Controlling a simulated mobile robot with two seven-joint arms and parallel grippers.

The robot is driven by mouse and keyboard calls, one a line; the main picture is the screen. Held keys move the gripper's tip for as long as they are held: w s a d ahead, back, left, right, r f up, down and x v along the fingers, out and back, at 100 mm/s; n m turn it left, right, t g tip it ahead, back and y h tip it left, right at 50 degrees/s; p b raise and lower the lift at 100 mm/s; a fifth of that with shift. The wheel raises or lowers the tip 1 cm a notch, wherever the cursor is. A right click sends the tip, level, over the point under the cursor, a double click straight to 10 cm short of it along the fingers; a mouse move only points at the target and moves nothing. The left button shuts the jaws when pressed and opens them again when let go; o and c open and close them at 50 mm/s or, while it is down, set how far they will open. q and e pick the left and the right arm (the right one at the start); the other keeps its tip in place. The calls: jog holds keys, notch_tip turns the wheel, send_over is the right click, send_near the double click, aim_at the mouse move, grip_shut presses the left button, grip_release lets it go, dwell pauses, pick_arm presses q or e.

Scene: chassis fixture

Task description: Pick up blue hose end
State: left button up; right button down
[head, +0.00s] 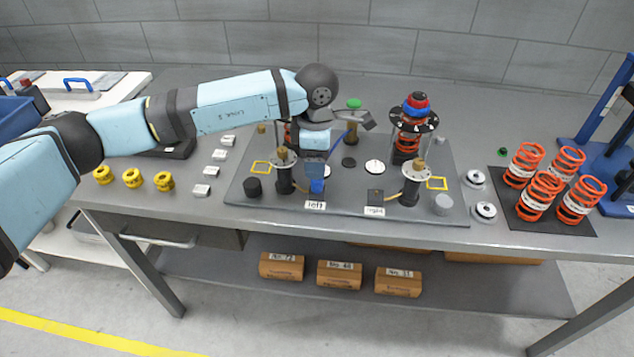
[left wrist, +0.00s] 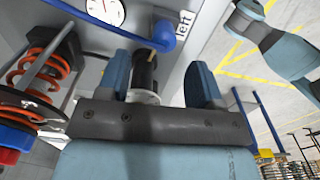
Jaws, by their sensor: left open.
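The blue hose end (left wrist: 162,36) is a bright blue knob beyond my fingertips in the left wrist view, with the blue hose running off to the upper left. In the head view the blue hose end (head: 317,186) shows just below my left gripper (head: 315,170), near the "left" label. My left gripper (left wrist: 160,82) is open. A black post with a brass top (left wrist: 145,68) shows between its fingers in the left wrist view. No contact with the hose end is clear. The right gripper is not seen.
The grey fixture plate (head: 340,198) carries posts with flanges, including a right post (head: 411,185), and a spring strut (head: 408,135). Orange springs (head: 540,190) stand at the right. Yellow rings (head: 132,178) and white blocks (head: 201,190) lie at the left.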

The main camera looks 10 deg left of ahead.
aim_at(317, 183)
pick_arm(q)
jog(key=f, duration=0.5)
jog(key=shift+s+d+f, duration=0.15)
jog(key=shift+s+f, duration=0.05)
jog(key=shift+f, duration=0.1)
jog(key=c, duration=1)
